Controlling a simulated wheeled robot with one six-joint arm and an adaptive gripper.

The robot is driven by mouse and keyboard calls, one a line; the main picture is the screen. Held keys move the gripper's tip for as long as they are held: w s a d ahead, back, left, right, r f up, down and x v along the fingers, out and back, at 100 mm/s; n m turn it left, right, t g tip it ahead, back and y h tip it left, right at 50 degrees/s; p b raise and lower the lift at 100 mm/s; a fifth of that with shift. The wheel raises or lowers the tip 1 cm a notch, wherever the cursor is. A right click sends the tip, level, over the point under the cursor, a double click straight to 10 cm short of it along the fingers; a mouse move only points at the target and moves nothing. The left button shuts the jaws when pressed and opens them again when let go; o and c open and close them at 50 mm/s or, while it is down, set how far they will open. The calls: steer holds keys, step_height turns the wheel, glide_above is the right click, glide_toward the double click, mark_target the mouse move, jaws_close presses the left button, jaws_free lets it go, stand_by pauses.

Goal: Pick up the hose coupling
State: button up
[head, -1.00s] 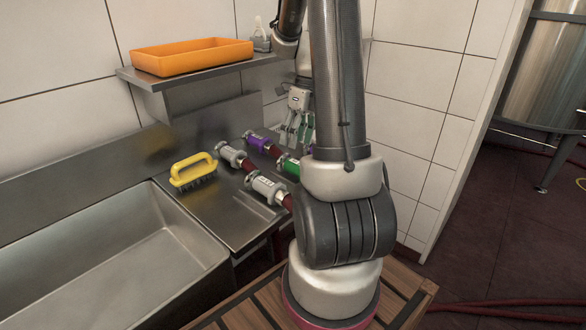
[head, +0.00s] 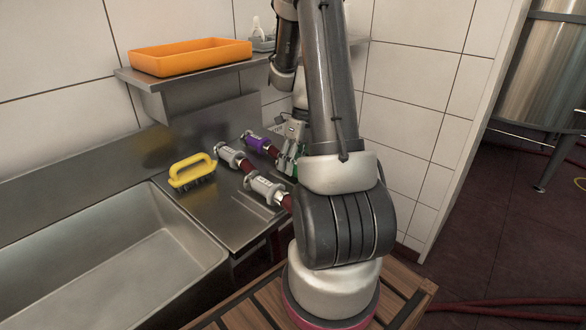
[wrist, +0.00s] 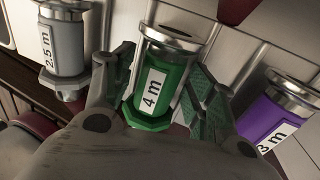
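In the wrist view a green hose coupling (wrist: 160,85) marked "4 m" with metal ends sits between the two fingers of my gripper (wrist: 161,75). The fingers are spread on either side of it, and a narrow gap shows at the left finger. Contact on the right side is unclear. A grey coupling (wrist: 62,45) marked "2.5 m" is to the left and a purple coupling (wrist: 272,115) marked "3 m" to the right. In the head view my gripper (head: 288,158) is down at the couplings, and my arm hides most of the green one.
An orange tray (head: 190,57) stands on the shelf (head: 150,82) above.

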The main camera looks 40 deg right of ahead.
jaws_close()
